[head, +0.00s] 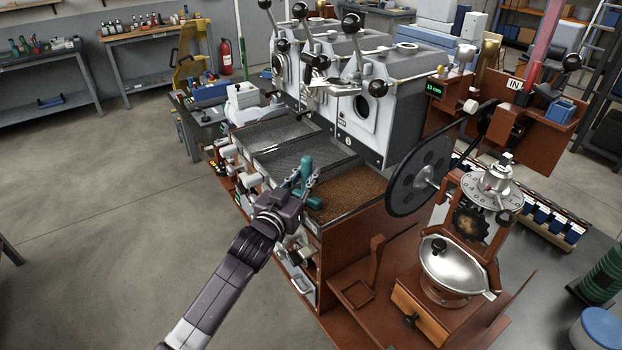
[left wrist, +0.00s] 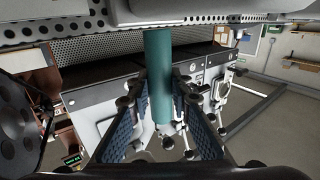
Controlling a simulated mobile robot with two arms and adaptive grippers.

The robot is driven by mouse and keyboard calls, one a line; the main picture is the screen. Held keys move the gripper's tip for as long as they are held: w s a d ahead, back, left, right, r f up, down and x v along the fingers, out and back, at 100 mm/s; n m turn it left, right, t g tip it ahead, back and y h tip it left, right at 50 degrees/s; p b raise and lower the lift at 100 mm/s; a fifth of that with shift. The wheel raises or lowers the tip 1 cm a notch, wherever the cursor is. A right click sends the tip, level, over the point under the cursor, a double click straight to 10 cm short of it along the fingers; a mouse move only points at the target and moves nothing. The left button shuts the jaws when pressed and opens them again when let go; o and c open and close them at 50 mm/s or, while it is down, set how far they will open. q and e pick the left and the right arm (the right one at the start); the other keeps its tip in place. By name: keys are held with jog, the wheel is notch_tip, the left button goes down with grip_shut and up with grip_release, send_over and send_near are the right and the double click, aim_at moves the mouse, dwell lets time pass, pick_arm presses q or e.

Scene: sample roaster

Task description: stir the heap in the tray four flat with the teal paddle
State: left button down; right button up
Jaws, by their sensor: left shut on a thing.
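The teal paddle (head: 305,168) stands roughly upright in my left gripper (head: 308,184), over the near end of the sample roaster's cooling trays. The left wrist view shows its teal shaft (left wrist: 159,75) between the two blue-padded fingers of my left gripper (left wrist: 160,125), which is shut on it. The nearest tray (head: 347,216), likely tray four, holds brown beans (head: 350,187) that look spread over its floor. The gripper and paddle are at this tray's left edge. I cannot tell whether the paddle's lower end touches the beans. My right gripper is not in view.
Dark, perforated empty trays (head: 295,154) lie beyond the bean tray. The roaster drums (head: 368,108) rise behind them. A large dark wheel (head: 413,170) stands close to the bean tray's right end. A grinder with a silver bowl (head: 452,265) stands at the front right. Open floor lies left.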

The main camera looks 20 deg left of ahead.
aim_at(306, 157)
pick_arm(q)
jog(key=shift+r, duration=0.15)
notch_tip(306, 157, up, 6)
jog(key=p, duration=0.6)
jog(key=shift+s, duration=0.1)
jog(key=shift+s+a, duration=0.2)
jog(key=s+a+r+p, duration=0.1)
jog(key=s+a+r, duration=0.1)
jog(key=s+a, duration=0.3)
jog(key=shift+s+a+r, duration=0.35)
jog(key=shift+s+r, duration=0.05)
jog(key=shift+s, duration=0.85)
